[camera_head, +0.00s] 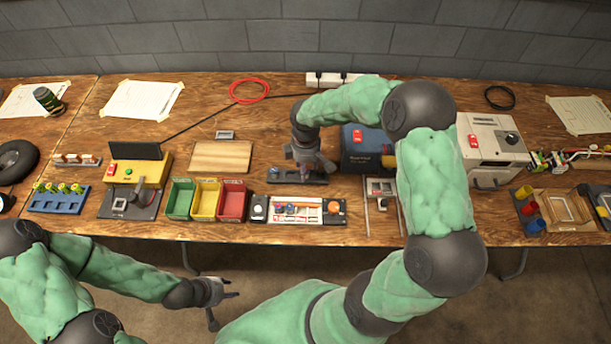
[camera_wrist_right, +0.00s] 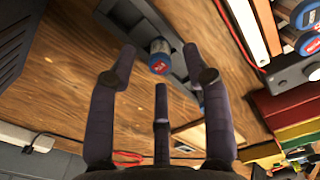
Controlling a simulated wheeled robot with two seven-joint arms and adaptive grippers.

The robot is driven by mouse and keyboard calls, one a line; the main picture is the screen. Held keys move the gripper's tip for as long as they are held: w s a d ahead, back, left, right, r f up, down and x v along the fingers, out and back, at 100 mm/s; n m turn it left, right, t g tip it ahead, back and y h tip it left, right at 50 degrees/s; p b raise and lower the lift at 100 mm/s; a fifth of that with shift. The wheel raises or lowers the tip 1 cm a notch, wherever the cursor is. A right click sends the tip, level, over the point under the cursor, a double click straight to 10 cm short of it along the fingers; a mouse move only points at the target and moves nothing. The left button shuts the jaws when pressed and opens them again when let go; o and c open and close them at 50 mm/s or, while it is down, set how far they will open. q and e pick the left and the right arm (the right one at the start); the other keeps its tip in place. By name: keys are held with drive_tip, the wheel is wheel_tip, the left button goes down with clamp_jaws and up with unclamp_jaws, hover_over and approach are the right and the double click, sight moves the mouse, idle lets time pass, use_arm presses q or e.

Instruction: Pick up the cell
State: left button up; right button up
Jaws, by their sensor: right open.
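The cell (camera_wrist_right: 159,57) shows in the right wrist view as a short cylinder with a blue rim and a red label on its end. It stands in a dark grey holder (camera_wrist_right: 178,72), seen in the head view as a dark tray (camera_head: 284,177) on the table. My right gripper (camera_wrist_right: 158,82) is open, its fingers spread around the line to the cell, with no clear contact. In the head view the right gripper (camera_head: 308,168) hangs over the tray and hides the cell there. My left gripper (camera_head: 222,306) is open and empty, in front of the table edge.
Green, yellow and red bins (camera_head: 206,184) stand left of the tray. A white-and-dark parts tray (camera_head: 296,204) lies in front of it. A blue machine (camera_head: 358,155) stands close on its right. A bare wooden board (camera_head: 220,157) lies to the left.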

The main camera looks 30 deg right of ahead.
wheel_tip(320, 180, down, 3)
drive_tip(key=shift+r+b, duration=0.2)
drive_tip(key=shift+b, duration=0.1)
clamp_jaws()
drive_tip(key=shift+r, duration=0.1)
